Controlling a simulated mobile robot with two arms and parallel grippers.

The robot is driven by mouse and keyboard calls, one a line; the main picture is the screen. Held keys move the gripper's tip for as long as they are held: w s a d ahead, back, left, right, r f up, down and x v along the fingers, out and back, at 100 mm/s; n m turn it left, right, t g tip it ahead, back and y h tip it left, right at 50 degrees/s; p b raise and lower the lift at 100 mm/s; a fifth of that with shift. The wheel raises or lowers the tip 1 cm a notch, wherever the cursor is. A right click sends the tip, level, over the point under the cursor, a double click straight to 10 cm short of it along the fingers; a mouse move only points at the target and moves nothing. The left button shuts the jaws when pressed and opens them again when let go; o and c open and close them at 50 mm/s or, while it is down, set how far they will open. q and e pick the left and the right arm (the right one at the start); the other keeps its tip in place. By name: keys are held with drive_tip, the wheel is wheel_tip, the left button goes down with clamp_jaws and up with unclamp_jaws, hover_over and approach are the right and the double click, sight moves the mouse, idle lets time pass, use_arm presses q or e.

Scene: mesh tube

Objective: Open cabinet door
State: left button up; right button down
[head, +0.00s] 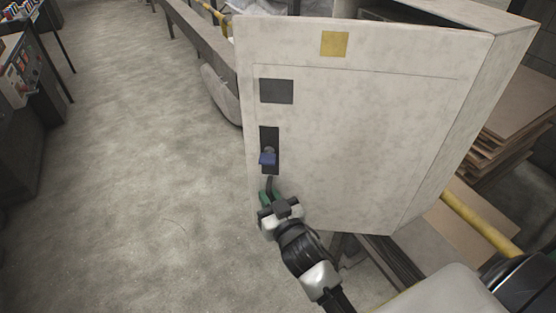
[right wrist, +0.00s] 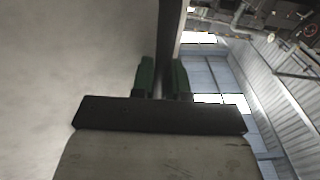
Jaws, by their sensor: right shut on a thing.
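The cabinet (head: 370,120) is a pale, stained box. Its door (head: 360,140) stands ajar, with a dark gap behind its top edge. Near the door's left edge is a dark recess with a blue-topped handle (head: 268,158). My right gripper (head: 269,192), with green fingertips, is at the handle's lower end. In the right wrist view, its fingers (right wrist: 162,75) close on both sides of a dark upright bar (right wrist: 169,35), which looks like the handle. The fingers partly hide the contact. My left gripper is not in view.
Open concrete floor (head: 140,170) lies left of the door. A bench with coloured items (head: 22,65) stands at the far left. Stacked boards (head: 510,120) and a yellow rail (head: 480,222) are at the right. A beam (head: 195,35) runs behind the door's left side.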

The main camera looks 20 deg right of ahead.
drive_tip(key=s+n+g+y+p, duration=0.7)
drive_tip(key=s+y, duration=0.6)
drive_tip(key=s, duration=1.5)
drive_tip(key=shift+s+n+y+p, duration=0.3)
drive_tip(key=shift+s+n+p, duration=0.15)
drive_tip(key=shift+n, duration=0.95)
drive_tip(key=shift+f, duration=0.15)
drive_tip(key=c, duration=1.4)
unclamp_jaws()
drive_tip(key=b+v, duration=0.1)
drive_tip(key=v, duration=0.9)
drive_tip(key=shift+s+d, duration=0.25)
drive_tip(key=shift+d, duration=0.05)
